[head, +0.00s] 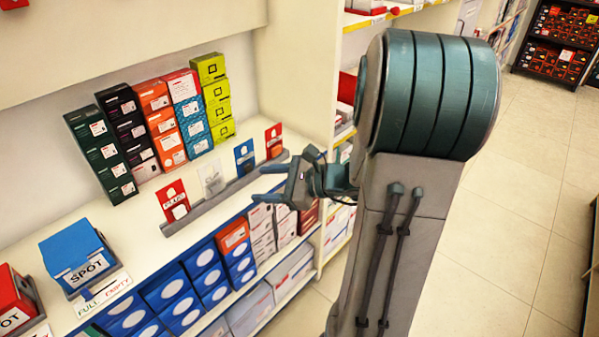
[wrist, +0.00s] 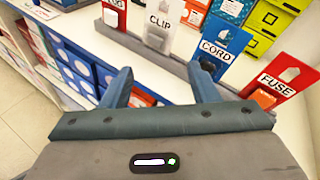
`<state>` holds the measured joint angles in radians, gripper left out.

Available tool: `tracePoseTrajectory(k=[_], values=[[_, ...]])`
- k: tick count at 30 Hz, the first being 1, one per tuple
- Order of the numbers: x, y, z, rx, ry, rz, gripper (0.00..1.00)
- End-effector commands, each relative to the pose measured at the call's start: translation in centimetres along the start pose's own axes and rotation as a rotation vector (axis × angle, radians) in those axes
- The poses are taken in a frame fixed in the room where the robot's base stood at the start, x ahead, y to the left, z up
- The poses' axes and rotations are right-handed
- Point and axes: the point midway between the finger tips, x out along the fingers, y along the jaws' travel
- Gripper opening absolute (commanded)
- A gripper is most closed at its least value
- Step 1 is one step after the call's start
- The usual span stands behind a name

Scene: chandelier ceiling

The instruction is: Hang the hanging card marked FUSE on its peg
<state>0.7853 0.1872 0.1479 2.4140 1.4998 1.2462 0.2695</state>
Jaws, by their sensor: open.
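The FUSE card (wrist: 289,75) is red with a white label, a pale cut-out and an orange block on its front. It stands upright at the right end of a grey rail on the shelf. In the head view, the rightmost red card (head: 273,140) matches it, though its label is unreadable there. My gripper (head: 258,184) is open and empty, in front of the rail. In the wrist view, my gripper (wrist: 160,69) has its fingers apart, left of the FUSE card and not touching it. I cannot make out the peg in either view.
A blue CORD card (wrist: 222,47), a white CLIP card (wrist: 161,22) and another red card (head: 172,200) stand along the grey rail (head: 225,193). Stacked boxes (head: 160,122) stand behind. Blue and red SPOT boxes (head: 80,258) sit at the left. Packed bins fill the lower shelf.

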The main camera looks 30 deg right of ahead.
Motion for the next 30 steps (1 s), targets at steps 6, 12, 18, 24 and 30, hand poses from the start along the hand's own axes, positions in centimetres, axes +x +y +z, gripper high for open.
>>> tracePoseTrajectory(k=[6,12,18,24,30], values=[[-3.8,-6.7,-6.8,0.28,-0.132,-0.364,0.55],[-5.9,-8.9,-8.9,0.362,-0.183,-0.496,0.55],[-4.9,-9.6,-8.8,0.366,-0.187,-0.503,0.55],[-2.9,-10.8,-8.6,0.365,-0.186,-0.501,0.55],[-0.8,-12.0,-8.4,0.365,-0.187,-0.5,0.55]])
